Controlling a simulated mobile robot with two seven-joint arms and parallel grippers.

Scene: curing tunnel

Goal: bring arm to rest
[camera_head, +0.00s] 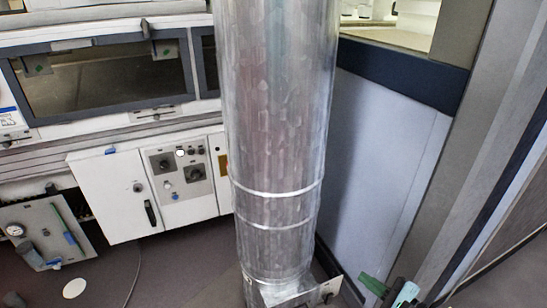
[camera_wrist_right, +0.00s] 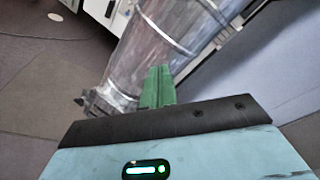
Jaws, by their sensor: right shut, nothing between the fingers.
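My right gripper (camera_head: 373,285) shows at the bottom right of the head view, low beside the foot of a big metal column. Its green fingers also show in the right wrist view (camera_wrist_right: 158,80), pressed together with nothing between them. In the wrist view the fingers point toward the column and overlap its lower part in the picture; I cannot tell how far apart they are. My left gripper is not in the head view.
The shiny metal column (camera_head: 275,130) fills the middle. A white control cabinet (camera_head: 112,195) with knobs stands left of it, below a dark window (camera_head: 105,78). A pale panel wall (camera_head: 380,150) stands right. Dark floor (camera_head: 185,270) is open at the lower left.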

